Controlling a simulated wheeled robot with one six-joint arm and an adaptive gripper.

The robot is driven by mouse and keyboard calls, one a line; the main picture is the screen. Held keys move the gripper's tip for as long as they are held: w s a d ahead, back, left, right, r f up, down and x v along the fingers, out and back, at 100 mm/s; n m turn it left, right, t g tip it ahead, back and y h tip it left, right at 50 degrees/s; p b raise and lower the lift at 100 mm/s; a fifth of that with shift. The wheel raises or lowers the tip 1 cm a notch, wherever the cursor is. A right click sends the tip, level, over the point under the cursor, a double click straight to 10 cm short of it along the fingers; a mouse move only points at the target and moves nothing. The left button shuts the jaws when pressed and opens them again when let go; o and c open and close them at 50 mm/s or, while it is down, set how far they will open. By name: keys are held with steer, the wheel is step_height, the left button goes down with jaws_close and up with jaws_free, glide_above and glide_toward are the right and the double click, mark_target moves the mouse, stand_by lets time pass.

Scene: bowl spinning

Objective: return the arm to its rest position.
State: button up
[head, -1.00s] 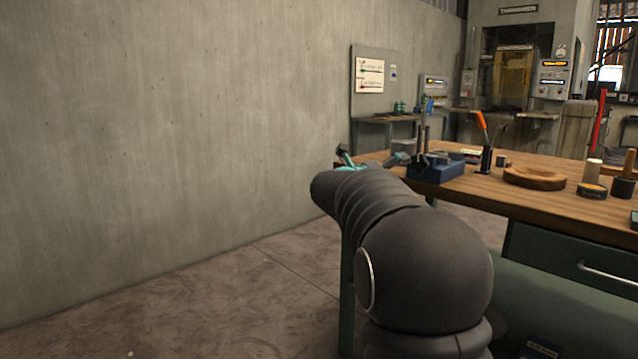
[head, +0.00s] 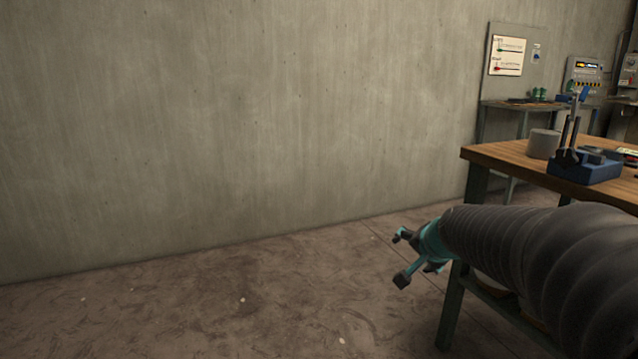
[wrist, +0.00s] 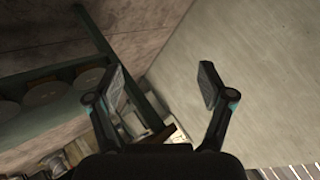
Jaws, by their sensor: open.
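My gripper (head: 402,258) is at the end of my dark ribbed arm in the head view, left of the workbench's near-left leg and below the level of its top. Its teal and black fingers are spread apart with nothing between them. In the wrist view my gripper (wrist: 167,88) also shows two fingers wide apart and empty. Past them are the concrete wall, the floor and part of a bench frame. My arm reaches in from the lower right of the head view and hides part of the bench.
The wooden workbench (head: 500,154) stands at the right. A grey cylinder (head: 543,144) and a blue tool holder (head: 584,168) are on it. A concrete wall (head: 240,110) runs behind. The floor (head: 230,300) at left is clear. A smaller table (head: 520,106) stands farther back.

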steer(key=s+a+f+n+g, duration=0.2)
steer(key=s+n, duration=0.2)
steer(key=s, duration=1.1)
steer(key=s+a+f+n+g, duration=0.2)
steer(key=s+f+n, duration=0.1)
steer(key=s, duration=1.2)
steer(key=shift+s+a+n+h, duration=0.15)
steer(key=shift+a+n+h, duration=0.15)
steer(key=shift+n, duration=0.5)
